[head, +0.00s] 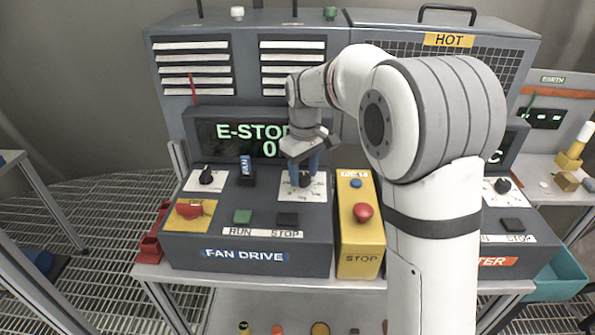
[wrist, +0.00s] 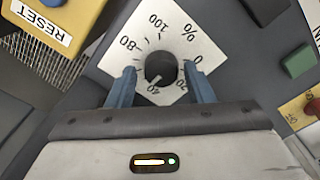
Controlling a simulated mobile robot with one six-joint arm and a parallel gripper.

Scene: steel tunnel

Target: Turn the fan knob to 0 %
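The fan knob (wrist: 161,66) is a round black knob on a white percent dial plate (wrist: 115,62) in the wrist view. Its white mark points towards the 40, at the bottom of the dial in this view. The 0 is on the dial's right. My gripper (head: 304,168) reaches down over the fan drive panel (head: 248,254) in the head view. Its two blue fingers stand on either side of the knob, with a visible gap at each side. The gripper is open. In the head view the fingers partly hide the knob.
A display (head: 240,133) behind reads E-STOP and a partly hidden number. A yellow box with a red stop button (head: 363,212) stands close on the right. Green RUN (head: 242,216) and dark STOP (head: 288,219) buttons lie in front. A smaller black knob (head: 206,176) is left.

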